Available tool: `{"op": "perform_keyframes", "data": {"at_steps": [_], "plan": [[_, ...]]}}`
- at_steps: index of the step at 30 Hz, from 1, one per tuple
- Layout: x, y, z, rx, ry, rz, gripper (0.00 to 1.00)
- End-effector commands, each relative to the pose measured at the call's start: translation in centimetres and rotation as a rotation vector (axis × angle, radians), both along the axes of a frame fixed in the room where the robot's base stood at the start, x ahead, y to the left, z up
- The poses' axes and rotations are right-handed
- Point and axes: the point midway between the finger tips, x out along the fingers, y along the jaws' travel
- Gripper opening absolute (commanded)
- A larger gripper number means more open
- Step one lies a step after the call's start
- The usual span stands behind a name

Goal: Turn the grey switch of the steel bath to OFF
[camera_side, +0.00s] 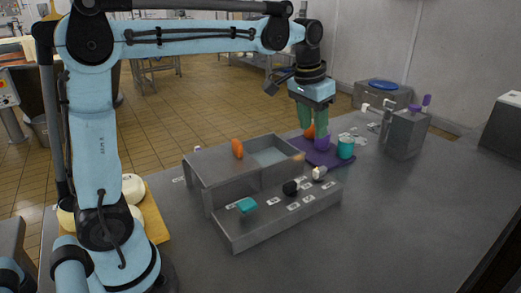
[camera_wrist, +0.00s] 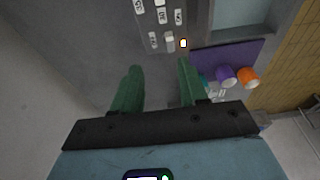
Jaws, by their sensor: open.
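The steel bath (camera_side: 235,215) stands on the grey table, with a low front panel carrying several knobs and white labels. The light grey switch (camera_side: 319,173) is at the right end of this panel; in the wrist view a pale knob (camera_wrist: 169,42) sits near a small lit lamp (camera_wrist: 183,43). Its setting is too small to read. My gripper (camera_side: 313,135) is open and empty, with green fingers pointing down, above and behind the panel's right end in the side view. In the wrist view the fingers (camera_wrist: 160,68) are apart, and the pale knob is ahead of them, untouched.
A black knob (camera_side: 290,188) and a teal knob (camera_side: 247,205) sit further left on the panel. A purple mat (camera_side: 338,160) holds a teal cup (camera_side: 345,148), and purple and orange cups are near it. A grey box with taps (camera_side: 406,133) stands right. The front right table is clear.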

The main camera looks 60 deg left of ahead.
Motion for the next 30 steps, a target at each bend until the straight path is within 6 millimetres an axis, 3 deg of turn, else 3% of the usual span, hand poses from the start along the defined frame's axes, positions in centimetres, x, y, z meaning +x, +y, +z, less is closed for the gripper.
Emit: {"op": "perform_keyframes", "data": {"at_steps": [6,12,22,30], "plan": [[4.2,1.1,-1.1,-0.005,0.119,0.001,0.43],[6.2,1.8,-2.4,-0.011,0.192,0.001,0.43],[6.6,2.0,-4.1,-0.013,0.215,0.000,0.43],[6.6,2.0,-8.5,-0.012,0.214,0.000,0.43]]}}
